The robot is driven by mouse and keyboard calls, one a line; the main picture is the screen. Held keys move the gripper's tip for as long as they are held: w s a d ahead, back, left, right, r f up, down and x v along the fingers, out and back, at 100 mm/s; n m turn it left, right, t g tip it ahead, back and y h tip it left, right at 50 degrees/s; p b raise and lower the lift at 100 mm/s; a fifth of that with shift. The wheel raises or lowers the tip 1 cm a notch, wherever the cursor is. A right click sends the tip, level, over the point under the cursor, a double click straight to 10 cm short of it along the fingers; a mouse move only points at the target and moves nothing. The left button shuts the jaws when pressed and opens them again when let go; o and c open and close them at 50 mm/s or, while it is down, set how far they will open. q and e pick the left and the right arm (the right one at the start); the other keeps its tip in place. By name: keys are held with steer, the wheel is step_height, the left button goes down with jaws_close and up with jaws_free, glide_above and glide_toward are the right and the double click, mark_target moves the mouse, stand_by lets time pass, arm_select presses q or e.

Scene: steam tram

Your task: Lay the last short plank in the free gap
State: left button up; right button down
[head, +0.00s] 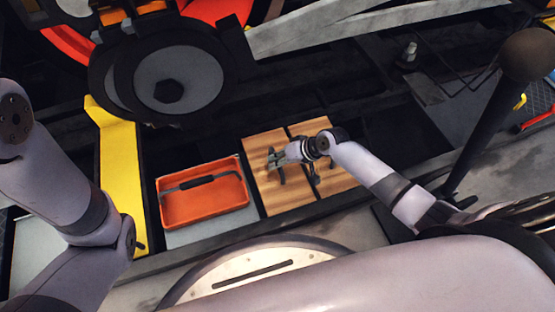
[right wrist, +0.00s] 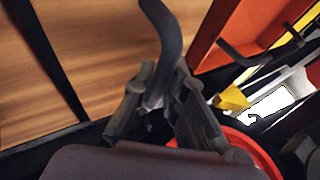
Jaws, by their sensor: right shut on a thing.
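Two short wooden planks lie side by side, a left plank (head: 290,193) and a right plank (head: 336,184), with a narrow dark line between them. My right gripper (head: 276,158) is over the left plank, shut on its dark curved handle. In the right wrist view the handle (right wrist: 166,38) stands between the fingers (right wrist: 160,105), with wood (right wrist: 100,60) behind it. The left plank looks roughly level with the right one; whether it rests fully cannot be told. My left arm shows at the left, its gripper out of view.
An orange tray (head: 205,217) with a dark bar stands just left of the planks. A yellow upright piece (head: 121,165) is farther left. Dark machinery with a large round hub (head: 180,80) lies above. A black lever (head: 490,110) stands at right.

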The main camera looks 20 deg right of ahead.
steer(key=shift+f, duration=0.15)
stand_by(0.6)
steer(key=c, duration=1.6)
jaws_free()
steer(key=shift+o, duration=0.2)
steer(key=shift+s+f, duration=0.1)
steer(key=v, duration=0.7)
steer(key=shift+r, duration=0.3)
steer(key=shift+d, duration=0.1)
